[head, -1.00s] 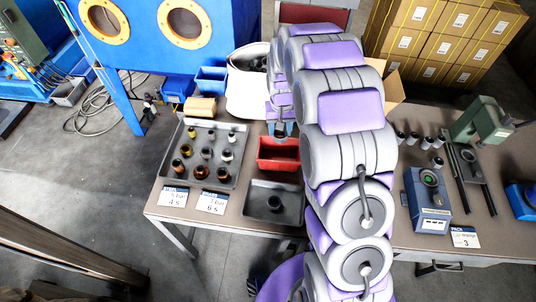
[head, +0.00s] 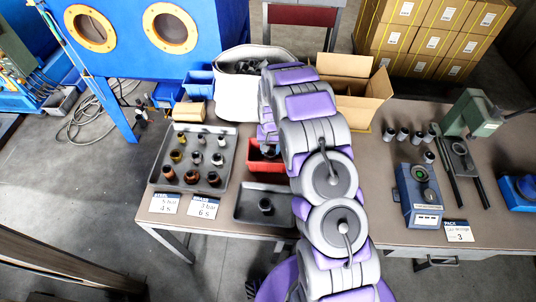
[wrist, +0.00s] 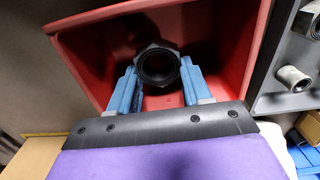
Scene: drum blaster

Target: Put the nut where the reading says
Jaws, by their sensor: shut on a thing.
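In the wrist view a dark hexagonal nut (wrist: 158,65) with a round bore sits between the two blue fingers of my gripper (wrist: 160,78). The fingers are closed on its sides. The nut is over or inside the red bin (wrist: 215,45); its exact height is unclear. In the head view my gripper (head: 267,146) is at the red bin (head: 262,165), partly hidden by my arm. The blue gauge device (head: 420,195) with a green dial stands right; its reading is too small to tell. A card (head: 458,231) reading "PACK" and "3" lies beside it.
A grey tray (head: 233,150) of several fittings stands left, with steel (head: 165,203) and brass (head: 204,207) cards before it. A dark tray (head: 245,216) holds one dark fitting. A cardboard box (head: 355,105), several grey fittings (head: 403,134) and a green press (head: 470,115) stand right.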

